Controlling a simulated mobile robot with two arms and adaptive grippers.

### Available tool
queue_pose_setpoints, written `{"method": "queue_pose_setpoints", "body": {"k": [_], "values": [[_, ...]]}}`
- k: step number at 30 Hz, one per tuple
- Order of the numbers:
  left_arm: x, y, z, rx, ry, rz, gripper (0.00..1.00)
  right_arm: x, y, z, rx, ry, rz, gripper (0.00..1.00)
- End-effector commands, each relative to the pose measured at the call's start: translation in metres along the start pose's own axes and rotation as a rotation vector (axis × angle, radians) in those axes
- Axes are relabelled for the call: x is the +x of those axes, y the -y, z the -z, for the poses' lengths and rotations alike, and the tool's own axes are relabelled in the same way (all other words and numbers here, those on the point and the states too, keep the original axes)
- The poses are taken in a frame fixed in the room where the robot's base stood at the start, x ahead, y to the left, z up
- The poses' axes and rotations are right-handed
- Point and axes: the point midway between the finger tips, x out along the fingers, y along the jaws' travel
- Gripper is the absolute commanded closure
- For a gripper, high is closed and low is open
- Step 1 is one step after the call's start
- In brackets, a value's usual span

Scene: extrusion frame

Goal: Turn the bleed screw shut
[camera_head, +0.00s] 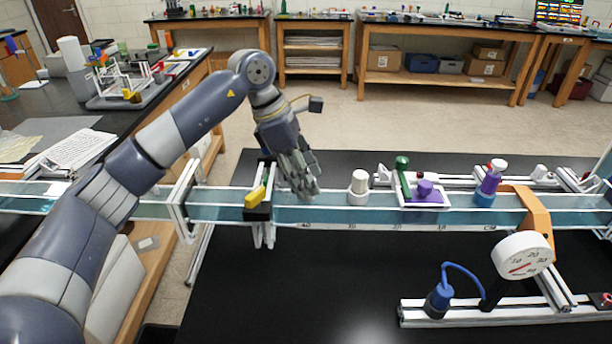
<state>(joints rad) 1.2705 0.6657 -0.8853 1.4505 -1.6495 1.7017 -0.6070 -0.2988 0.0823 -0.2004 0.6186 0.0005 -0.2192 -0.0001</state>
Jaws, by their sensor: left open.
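My left gripper (304,190) reaches down from the upper left over the horizontal rail. It is open, with its fingertips just above the rail between a yellow-handled clamp and a white round knob (358,183). I see no thing in its fingers. The white knob stands upright on the rail to the gripper's right, apart from it. A purple fitting with a white top (491,180) stands beyond. I cannot tell which of these is the bleed screw. My right gripper is not in view.
The long rail (330,212) crosses the black table (300,285). The yellow-handled clamp (255,196) is close left of the gripper. A round gauge (522,255), an orange bracket (530,208) and a blue-hosed fitting (438,300) stand at the right. The front middle of the table is clear.

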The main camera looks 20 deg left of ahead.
Motion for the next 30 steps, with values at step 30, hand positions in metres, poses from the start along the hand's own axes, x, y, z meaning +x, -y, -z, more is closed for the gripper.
{"method": "queue_pose_setpoints", "body": {"k": [30], "values": [[-0.116, -0.001, 0.000, 0.000, 0.002, -0.003, 0.56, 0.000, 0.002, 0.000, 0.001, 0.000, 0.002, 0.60]]}}
